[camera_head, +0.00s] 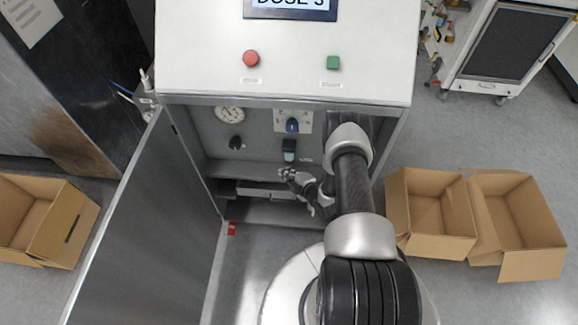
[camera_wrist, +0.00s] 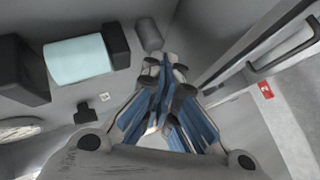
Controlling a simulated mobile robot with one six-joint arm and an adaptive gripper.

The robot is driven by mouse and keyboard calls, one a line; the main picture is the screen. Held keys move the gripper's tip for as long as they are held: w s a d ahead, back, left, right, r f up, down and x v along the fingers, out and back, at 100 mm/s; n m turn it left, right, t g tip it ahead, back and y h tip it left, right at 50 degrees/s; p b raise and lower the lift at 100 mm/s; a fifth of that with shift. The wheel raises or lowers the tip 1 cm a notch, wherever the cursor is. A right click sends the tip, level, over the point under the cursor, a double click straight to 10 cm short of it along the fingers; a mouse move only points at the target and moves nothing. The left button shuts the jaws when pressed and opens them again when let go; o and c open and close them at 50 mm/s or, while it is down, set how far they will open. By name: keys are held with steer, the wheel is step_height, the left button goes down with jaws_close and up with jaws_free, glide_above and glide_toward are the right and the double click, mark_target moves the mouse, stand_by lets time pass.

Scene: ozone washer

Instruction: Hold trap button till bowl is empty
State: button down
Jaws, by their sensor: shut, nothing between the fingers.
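The bowl (camera_head: 289,157) is a small pale-blue cylinder under a black block inside the open cabinet. It also shows in the wrist view (camera_wrist: 78,61), pale blue between two black end pieces; I cannot tell its liquid level. A grey stub (camera_wrist: 149,34), possibly the trap button, sits beyond the black end piece at the bowl's lower end. My gripper (camera_head: 287,175) is shut and empty just below the bowl. In the wrist view its fingertips (camera_wrist: 164,66) are close together beside the grey stub; I cannot tell if they touch it.
The cabinet door (camera_head: 150,225) stands open at the left. A gauge (camera_head: 229,114), black knob (camera_head: 236,143) and blue knob (camera_head: 292,125) are on the back panel. Red (camera_head: 251,58) and green (camera_head: 333,62) buttons are on top. Cardboard boxes (camera_head: 430,245) lie on the floor.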

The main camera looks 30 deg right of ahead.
steer(key=shift+w+d, duration=0.3)
steer(key=shift+w, duration=0.1)
stand_by(2.2)
steer(key=shift+s+a, duration=0.55)
steer(key=shift+s, duration=0.25)
steer(key=shift+s, duration=0.1)
steer(key=s+a+p, duration=0.1)
steer(key=s, duration=0.1)
steer(key=s+a+p, duration=0.1)
steer(key=s+a, duration=0.1)
stand_by(0.7)
